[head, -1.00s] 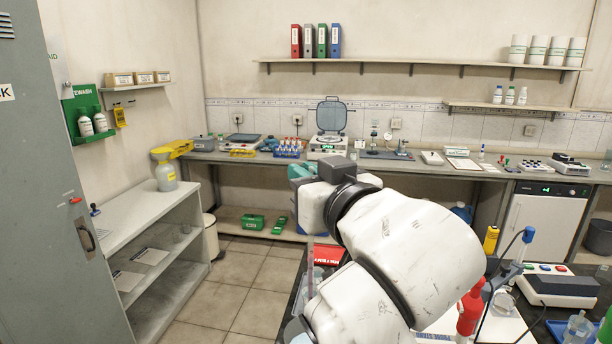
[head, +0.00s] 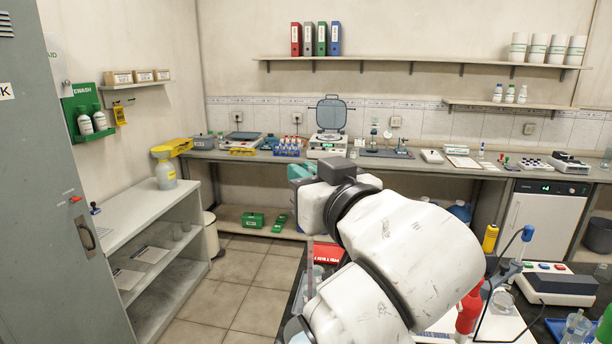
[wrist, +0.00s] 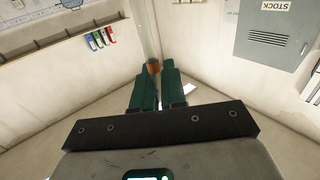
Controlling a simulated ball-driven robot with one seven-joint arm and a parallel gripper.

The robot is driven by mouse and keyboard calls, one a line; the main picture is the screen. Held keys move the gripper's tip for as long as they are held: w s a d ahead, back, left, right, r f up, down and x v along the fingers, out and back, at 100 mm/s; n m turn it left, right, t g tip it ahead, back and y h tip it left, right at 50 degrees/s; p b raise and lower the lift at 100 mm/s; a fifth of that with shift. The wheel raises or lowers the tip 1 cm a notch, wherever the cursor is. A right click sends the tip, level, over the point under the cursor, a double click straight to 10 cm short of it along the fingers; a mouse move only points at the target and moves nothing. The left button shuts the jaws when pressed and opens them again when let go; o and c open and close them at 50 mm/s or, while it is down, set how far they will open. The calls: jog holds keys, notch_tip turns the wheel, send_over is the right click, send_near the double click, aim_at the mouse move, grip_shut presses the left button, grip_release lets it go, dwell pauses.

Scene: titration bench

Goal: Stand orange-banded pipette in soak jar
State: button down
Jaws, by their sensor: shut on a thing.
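In the wrist view, my gripper (wrist: 158,88) has its two dark green fingers closed on the orange-banded pipette (wrist: 153,66). The clear glass tube runs up from the fingers to the top edge of the picture, with the orange band just beyond the fingertips. The pipette's other end is hidden behind the gripper body. I cannot pick out the soak jar in either view.
A dark bench is partly hidden behind my arm. A low grey shelf unit (head: 150,213) stands at left. Floor (head: 245,290) shows clear between them.

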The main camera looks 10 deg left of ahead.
aim_at(311, 304)
jog(key=shift+f+b, duration=0.85)
jog(key=shift+f, duration=0.7)
dwell(0.5)
jog(key=shift+f+b, duration=5.65)
jog(key=shift+f, duration=3.6)
jog(key=c, duration=1.1)
grip_release()
jog(key=shift+s, duration=0.1)
jog(key=v, duration=1)
jog(key=shift+s+d+b, duration=0.25)
jog(key=shift+b, duration=0.15)
